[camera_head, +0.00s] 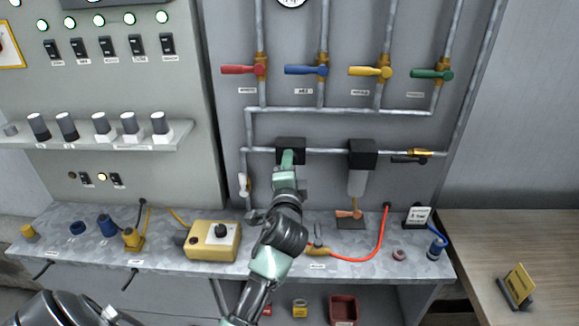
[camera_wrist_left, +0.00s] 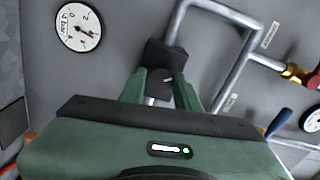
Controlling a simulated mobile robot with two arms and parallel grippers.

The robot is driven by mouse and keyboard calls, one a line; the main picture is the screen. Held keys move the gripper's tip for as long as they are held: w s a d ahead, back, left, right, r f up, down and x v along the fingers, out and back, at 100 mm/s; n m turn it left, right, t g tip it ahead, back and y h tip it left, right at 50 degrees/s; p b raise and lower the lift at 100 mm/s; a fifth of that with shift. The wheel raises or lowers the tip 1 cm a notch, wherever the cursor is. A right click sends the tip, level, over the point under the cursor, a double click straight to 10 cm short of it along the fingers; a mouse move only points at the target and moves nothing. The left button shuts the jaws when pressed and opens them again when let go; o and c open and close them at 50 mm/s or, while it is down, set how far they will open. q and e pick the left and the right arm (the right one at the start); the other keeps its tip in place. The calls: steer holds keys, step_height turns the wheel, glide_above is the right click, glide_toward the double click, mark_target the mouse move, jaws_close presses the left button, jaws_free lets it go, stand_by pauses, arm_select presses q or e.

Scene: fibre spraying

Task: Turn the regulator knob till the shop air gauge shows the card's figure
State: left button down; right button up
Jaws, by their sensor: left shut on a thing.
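The black regulator (camera_head: 291,144) sits on the pipework of the grey wall panel, and it also shows in the left wrist view (camera_wrist_left: 164,54). My left gripper (camera_head: 287,158) is at the regulator's front. My right gripper is not in view.
Red (camera_head: 242,69), blue (camera_head: 306,70), yellow (camera_head: 370,71) and green (camera_head: 432,74) valve handles are above. A black filter unit (camera_head: 362,147) is right of the regulator. A yellow box (camera_head: 212,240) and a red hose (camera_head: 376,248) lie on the bench.

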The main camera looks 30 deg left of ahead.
arm_select(q)
steer(key=shift+f, duration=0.1)
stand_by(0.3)
steer(key=c, duration=1)
jaws_free()
steer(key=b+v, duration=0.2)
steer(key=v, duration=0.6)
steer(key=shift+a, duration=0.15)
